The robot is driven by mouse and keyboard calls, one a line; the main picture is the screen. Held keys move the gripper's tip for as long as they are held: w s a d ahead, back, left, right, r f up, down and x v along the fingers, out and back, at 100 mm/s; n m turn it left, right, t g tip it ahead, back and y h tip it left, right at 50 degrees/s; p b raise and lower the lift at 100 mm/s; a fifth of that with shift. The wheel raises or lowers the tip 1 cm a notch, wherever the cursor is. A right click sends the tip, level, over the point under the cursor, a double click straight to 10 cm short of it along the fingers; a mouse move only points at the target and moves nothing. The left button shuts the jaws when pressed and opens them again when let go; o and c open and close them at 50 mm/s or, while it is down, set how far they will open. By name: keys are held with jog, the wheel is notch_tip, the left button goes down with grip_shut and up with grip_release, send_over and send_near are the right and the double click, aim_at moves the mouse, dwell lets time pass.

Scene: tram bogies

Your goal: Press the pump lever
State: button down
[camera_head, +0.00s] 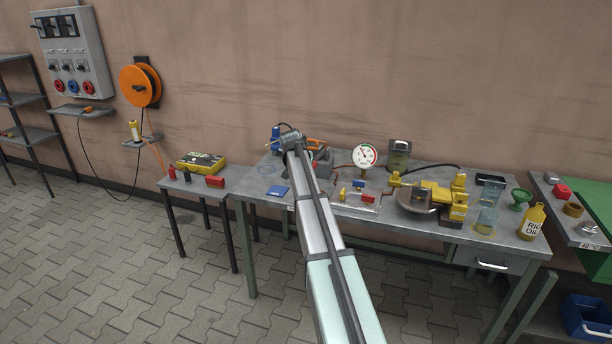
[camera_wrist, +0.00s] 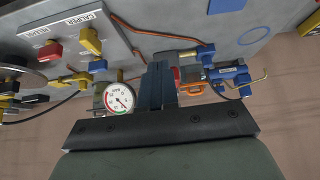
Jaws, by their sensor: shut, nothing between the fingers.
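My gripper (camera_wrist: 158,84) shows in the wrist view as two dark blue fingers held together with nothing between them. In the head view the wrist end of my arm is over the left back part of the bench (camera_head: 262,190), and my fingers cannot be made out. An orange looped part (camera_wrist: 190,89), perhaps the pump lever, lies just right of my fingertips in the wrist view; it also shows in the head view (camera_head: 313,142). A small red part (camera_wrist: 176,73) is partly hidden by the fingers. I cannot tell whether my fingers touch either part.
Blue fittings (camera_wrist: 230,75) stand beside the orange part. A pressure gauge (camera_head: 366,155) stands at the back, right of my wrist. A labelled plate (camera_wrist: 75,30) carries red and yellow knobs. Yellow fittings (camera_head: 457,205) and an oil bottle (camera_head: 531,222) stand farther right. A blue pad (camera_head: 277,191) lies at front left.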

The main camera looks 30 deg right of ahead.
jog(key=shift+v, duration=1.4)
jog(key=shift+s, duration=0.1)
jog(key=w+d+r+m+y, duration=0.1)
jog(key=w+d+r, duration=0.3)
jog(key=r, duration=0.3)
jog(key=w+d+r, duration=0.4)
jog(key=r, duration=0.4)
jog(key=s+a+g+y, duration=0.1)
jog(key=s+a+f+n+g+y, duration=0.1)
jog(key=a+g, duration=0.1)
jog(key=shift+s+f, duration=0.35)
jog(key=shift+s, duration=0.05)
